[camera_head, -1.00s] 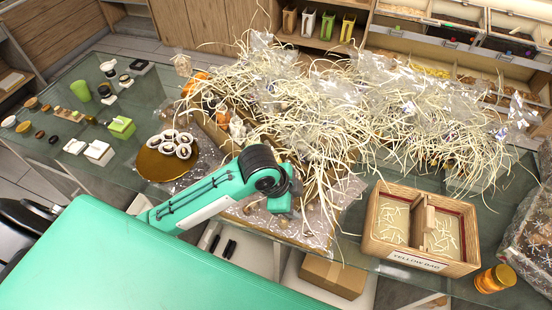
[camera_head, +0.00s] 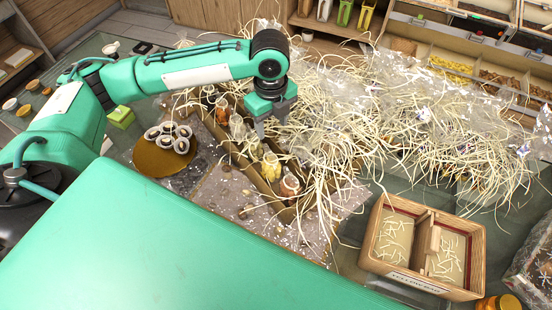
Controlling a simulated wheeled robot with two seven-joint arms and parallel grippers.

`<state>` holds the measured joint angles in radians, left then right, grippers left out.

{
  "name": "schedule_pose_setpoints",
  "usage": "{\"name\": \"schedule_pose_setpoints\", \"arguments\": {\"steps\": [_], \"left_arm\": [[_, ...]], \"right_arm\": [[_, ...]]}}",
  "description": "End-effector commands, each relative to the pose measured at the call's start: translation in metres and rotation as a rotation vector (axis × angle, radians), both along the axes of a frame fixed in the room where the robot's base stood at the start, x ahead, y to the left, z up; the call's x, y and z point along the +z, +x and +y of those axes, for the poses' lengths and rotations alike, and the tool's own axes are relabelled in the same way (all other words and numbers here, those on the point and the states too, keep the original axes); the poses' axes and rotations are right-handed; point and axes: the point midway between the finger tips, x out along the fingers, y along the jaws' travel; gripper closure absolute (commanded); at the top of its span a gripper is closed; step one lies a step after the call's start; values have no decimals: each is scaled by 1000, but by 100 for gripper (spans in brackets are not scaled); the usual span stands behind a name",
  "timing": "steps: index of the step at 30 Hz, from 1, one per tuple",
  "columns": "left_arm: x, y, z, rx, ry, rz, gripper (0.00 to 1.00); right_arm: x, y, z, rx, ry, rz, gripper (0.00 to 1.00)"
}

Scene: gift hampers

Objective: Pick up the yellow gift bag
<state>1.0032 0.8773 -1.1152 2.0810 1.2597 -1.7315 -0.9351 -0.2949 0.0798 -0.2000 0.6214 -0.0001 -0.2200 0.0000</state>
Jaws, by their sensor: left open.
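A yellow gift bag (camera_head: 366,15) stands upright on the back shelf at the top, cut off by the picture's upper edge. A green bag (camera_head: 345,12) and a whitish bag (camera_head: 324,10) stand to its left. My left gripper (camera_head: 271,128) points down over the left part of the straw heap, in front of and well apart from the bags. Its fingers are spread and I see nothing held between them. My right gripper is not in view.
A straw and clear-wrap heap (camera_head: 400,120) covers the table's middle. Small jars (camera_head: 289,185) stand before it. A two-part wooden box (camera_head: 478,262) is at front right, a round gold board (camera_head: 150,158) with rings at left. Wooden bins (camera_head: 480,70) line the back right.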

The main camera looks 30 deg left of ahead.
Motion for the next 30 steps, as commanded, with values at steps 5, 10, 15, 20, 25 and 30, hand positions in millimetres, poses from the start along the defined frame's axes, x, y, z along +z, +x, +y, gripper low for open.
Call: {"name": "schedule_pose_setpoints", "arguments": {"steps": [5,10,15,20,25,30], "left_arm": [[-9,0,4,-8,7,10,48],[-42,-1,4,-6,7,12,48],[-71,-1,3,-7,6,8,48],[-83,-1,4,-7,7,7,48],[-97,-3,4,-6,8,9,48],[-122,-4,4,-7,7,9,48]], "right_arm": [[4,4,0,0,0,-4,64],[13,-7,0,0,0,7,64],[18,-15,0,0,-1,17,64],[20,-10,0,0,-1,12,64],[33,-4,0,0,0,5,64],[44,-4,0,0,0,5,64]]}}
